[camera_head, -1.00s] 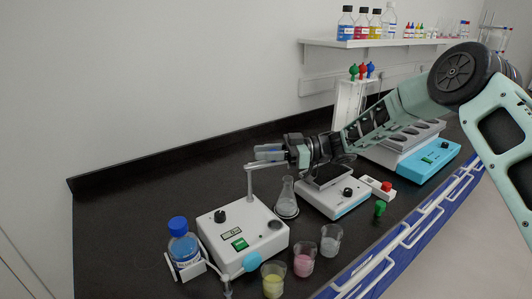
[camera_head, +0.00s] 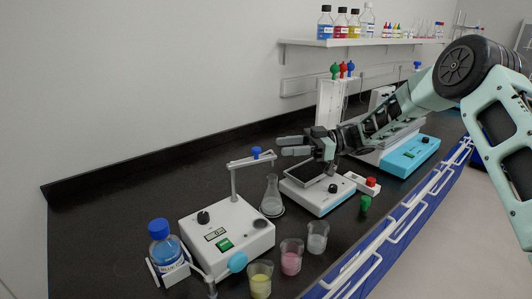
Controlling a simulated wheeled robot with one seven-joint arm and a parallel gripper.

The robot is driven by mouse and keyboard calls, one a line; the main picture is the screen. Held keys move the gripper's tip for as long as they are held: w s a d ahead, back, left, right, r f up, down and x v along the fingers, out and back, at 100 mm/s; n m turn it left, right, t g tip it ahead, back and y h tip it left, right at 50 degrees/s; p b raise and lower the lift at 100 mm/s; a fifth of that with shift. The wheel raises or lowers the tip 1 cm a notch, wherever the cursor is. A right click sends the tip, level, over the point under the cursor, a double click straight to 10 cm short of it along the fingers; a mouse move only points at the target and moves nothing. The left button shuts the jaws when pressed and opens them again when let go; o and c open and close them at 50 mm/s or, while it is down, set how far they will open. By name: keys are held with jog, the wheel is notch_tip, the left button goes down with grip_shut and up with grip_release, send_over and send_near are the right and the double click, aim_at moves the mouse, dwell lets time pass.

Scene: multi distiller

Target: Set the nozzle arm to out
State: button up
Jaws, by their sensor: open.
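The white distiller unit (camera_head: 205,248) stands at the front of the black bench, with a dark dial, a small display and a green switch. A thin post rises from it and bears the nozzle arm (camera_head: 243,162), which points right. A blue knob (camera_head: 256,153) sits on top of the arm. The arm's right end lies above the conical flask (camera_head: 272,197), which stands right of the unit. My gripper (camera_head: 281,146) is open and empty, just behind and right of the nozzle arm's end. It looks apart from the blue knob.
A blue-capped bottle (camera_head: 166,249) stands in a holder left of the unit. Three beakers, yellow (camera_head: 260,281), pink (camera_head: 291,260) and clear (camera_head: 317,238), stand in front. A white balance (camera_head: 318,196) is at right. The bench behind the unit is clear.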

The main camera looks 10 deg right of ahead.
jog(key=d, duration=0.6)
jog(key=shift+d+b, duration=0.25)
jog(key=shift+b, duration=0.2)
